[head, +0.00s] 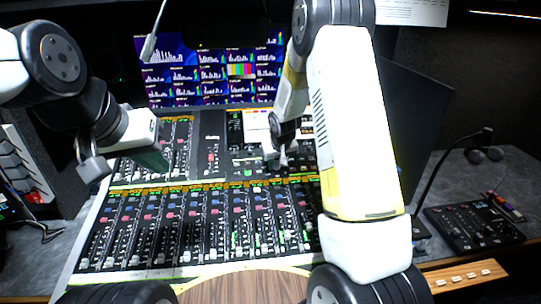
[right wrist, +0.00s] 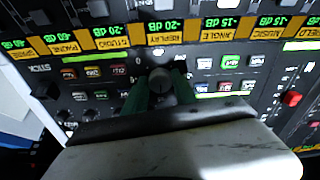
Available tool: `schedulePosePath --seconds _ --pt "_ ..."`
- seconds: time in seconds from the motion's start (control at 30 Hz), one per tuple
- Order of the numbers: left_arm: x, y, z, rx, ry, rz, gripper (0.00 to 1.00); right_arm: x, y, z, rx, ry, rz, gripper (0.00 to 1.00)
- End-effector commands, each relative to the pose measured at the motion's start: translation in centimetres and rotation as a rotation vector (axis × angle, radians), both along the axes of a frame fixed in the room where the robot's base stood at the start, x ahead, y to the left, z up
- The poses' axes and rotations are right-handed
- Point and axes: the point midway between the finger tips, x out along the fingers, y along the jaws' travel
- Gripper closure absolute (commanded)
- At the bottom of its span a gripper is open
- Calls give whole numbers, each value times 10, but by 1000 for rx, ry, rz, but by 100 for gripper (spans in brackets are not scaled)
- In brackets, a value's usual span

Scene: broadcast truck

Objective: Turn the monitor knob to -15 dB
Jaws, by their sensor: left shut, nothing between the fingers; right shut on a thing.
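The mixing console (head: 206,276) fills the middle of the head view. In the right wrist view a round dark knob (right wrist: 160,80) sits between the green fingers of my right gripper (right wrist: 160,92), which is shut on it. From the head my right gripper (head: 277,160) reaches down to the console's upper middle section, and the knob is hidden there. The knob's pointer and scale are too small to read. My left gripper (head: 154,161) is shut and empty, above the console's upper left part.
Yellow labels with green dB readouts (right wrist: 168,26) line the panel by the knob. Small buttons (right wrist: 230,62) flank it. A bank of screens (head: 205,72) stands behind the console. At the right are a small control box (head: 474,222) and a gooseneck microphone (head: 437,168).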

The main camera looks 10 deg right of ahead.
Motion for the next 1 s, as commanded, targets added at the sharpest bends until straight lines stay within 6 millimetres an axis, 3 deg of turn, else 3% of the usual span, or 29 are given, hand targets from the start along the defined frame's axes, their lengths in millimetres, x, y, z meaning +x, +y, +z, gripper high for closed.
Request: schedulePosePath --seconds 0.33,0.37,0.43,0.47,0.77,1.0 --pt "0 0 0 0 0 0 100 0 0 0 1 -1 -2 100" --pt "0 0 0 0 0 0 100 0 0 0 1 -1 -2 62" --pt "0 0 0 0 0 0 100 0 0 0 1 -1 -2 48" --pt "0 0 0 0 0 0 100 0 0 0 1 -1 -1 46" --pt "0 0 0 0 0 0 100 0 0 1 0 0 -1 46" --pt "0 0 0 0 0 0 100 -13 0 29 2 -4 -1 46"
